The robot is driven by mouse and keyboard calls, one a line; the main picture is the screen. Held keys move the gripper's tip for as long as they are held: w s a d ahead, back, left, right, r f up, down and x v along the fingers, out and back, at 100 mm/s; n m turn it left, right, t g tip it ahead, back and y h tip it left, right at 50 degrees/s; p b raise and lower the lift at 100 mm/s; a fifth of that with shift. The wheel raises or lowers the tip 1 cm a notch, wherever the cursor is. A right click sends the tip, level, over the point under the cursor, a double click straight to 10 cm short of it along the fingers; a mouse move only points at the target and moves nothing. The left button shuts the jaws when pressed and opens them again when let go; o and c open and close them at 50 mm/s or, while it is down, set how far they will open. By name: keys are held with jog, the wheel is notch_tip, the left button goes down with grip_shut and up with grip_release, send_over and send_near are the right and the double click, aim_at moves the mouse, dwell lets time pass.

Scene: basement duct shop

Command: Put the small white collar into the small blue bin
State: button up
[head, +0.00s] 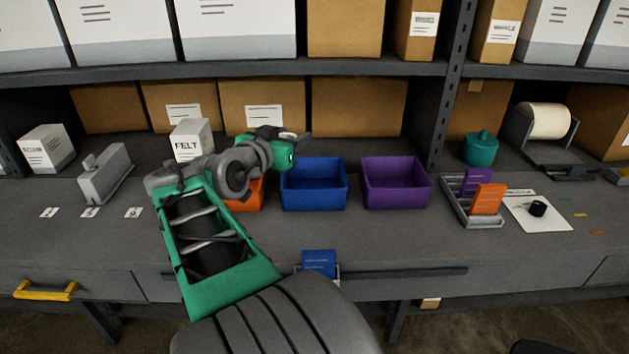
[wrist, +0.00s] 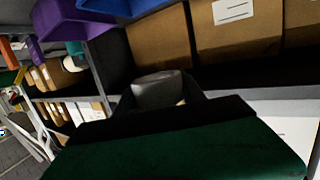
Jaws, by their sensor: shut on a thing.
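My gripper (head: 287,137) is above and behind the back left part of the blue bin (head: 315,197). It is shut on a small white collar (head: 289,134), of which only a little shows between the dark fingers. In the wrist view the collar (wrist: 158,92) looks pale grey-white and sits between the dark fingers of my gripper (wrist: 160,98). The blue bin (wrist: 117,6) shows at the top edge of the wrist view. In the head view its inside looks empty as far as I can see.
An orange bin (head: 246,196), partly hidden by my arm, stands left of the blue bin. A purple bin (head: 396,188) stands right of it. Cardboard boxes (head: 357,106) line the shelf behind. A white FELT box (head: 191,140) stands behind my arm. The bench front is mostly clear.

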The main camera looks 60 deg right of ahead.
aim_at(318, 162)
jog(key=d+f, duration=0.4)
jog(key=d+f+p, duration=0.1)
jog(key=d+f, duration=0.3)
jog(key=d+f+p, duration=0.1)
jog(key=d+f, duration=0.3)
jog(key=d, duration=0.1)
jog(key=shift+s+f, duration=0.25)
jog(key=shift+s, duration=0.05)
jog(key=shift+f, duration=0.1)
jog(key=shift+f, duration=0.3)
jog(key=shift+f+b, duration=0.3)
jog(key=shift+b, duration=0.4)
jog(key=o, duration=1.3)
jog(key=shift+o, duration=0.2)
jog(key=shift+r, duration=0.1)
